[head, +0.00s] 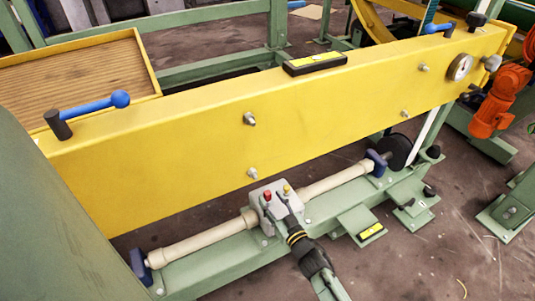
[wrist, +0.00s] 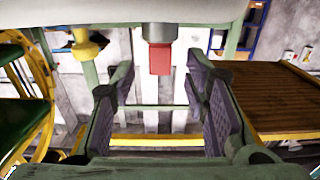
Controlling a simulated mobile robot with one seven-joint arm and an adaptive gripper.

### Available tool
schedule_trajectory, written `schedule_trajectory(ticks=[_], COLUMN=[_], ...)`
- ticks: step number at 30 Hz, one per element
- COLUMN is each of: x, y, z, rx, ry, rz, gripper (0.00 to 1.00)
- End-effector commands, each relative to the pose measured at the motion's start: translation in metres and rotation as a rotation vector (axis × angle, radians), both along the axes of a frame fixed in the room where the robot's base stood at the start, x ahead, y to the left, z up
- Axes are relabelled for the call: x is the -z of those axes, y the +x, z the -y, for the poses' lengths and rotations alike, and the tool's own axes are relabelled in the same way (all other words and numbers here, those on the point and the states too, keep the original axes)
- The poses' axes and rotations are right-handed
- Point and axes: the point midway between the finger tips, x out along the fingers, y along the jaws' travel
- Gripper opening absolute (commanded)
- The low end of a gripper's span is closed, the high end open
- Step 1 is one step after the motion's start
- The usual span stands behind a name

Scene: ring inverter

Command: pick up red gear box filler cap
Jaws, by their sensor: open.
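The red gear box filler cap (head: 267,197) stands on the left of the grey gear box (head: 270,215), low in front of the yellow beam in the head view. In the wrist view the red cap (wrist: 160,62) hangs down from the pale body at the top edge. My gripper (wrist: 161,82) shows in the wrist view with its two dark fingers wide apart. The cap appears between the fingers, near their far ends, with clear gaps on both sides. Nothing is held.
A yellow cap (head: 287,188) sits close to the red one, and the wrist view shows a yellow part (wrist: 86,46) at left. A dark part with a yellow ring (head: 308,252) adjoins the gear box. The long yellow beam (head: 190,135) stands behind.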

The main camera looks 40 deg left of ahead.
Motion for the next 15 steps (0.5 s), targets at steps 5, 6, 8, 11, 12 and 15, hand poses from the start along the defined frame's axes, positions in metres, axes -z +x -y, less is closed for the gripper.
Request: schedule_trajectory(ticks=[5,6,8,11,12,15], x=[0.000,0.000,0.000,0.000,0.000,0.000], y=[0.006,0.007,0.007,0.008,0.008,0.008], z=[-0.017,-0.019,-0.021,-0.020,-0.020,-0.020], rx=[-0.003,-0.003,-0.002,-0.001,-0.001,-0.001], ry=[0.000,0.000,0.000,-0.001,-0.001,-0.001], rz=[0.000,0.000,0.000,0.000,0.000,0.000], gripper=[0.42,0.42,0.42,0.42,0.42,0.39])
